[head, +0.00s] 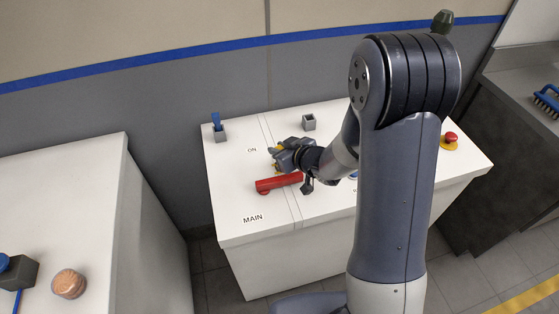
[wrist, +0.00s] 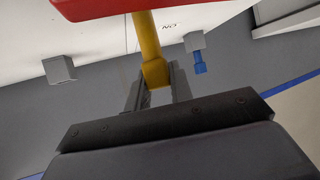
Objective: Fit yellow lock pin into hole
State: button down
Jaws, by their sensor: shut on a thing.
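My gripper (head: 276,153) is over the white cabinet top, just behind the red lever (head: 278,183). It is shut on the yellow lock pin, of which only a small part (head: 272,150) shows in the head view. In the wrist view the yellow lock pin (wrist: 149,45) stands out from between the fingers (wrist: 154,82), and its far end meets or passes behind the red lever (wrist: 95,8). I cannot tell whether the pin is in a hole; no hole shows.
A grey holder with a blue piece (head: 217,122) stands at the cabinet's back left. An open grey holder (head: 309,123) stands behind my gripper. A red button (head: 451,137) sits at the right. A second white cabinet (head: 75,190) stands left, across a gap.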

jog(key=shift+f+b, duration=1.2)
jog(key=shift+f, duration=0.45)
jog(key=shift+f, duration=0.15)
jog(key=c, duration=1.3)
grip_release()
jog(key=shift+o, duration=0.2)
jog(key=shift+s+d+r, duration=0.1)
jog(key=shift+r, duration=0.2)
jog(key=v, duration=1.1)
jog(key=shift+s+d+p, duration=0.2)
jog(key=shift+s+p, duration=0.15)
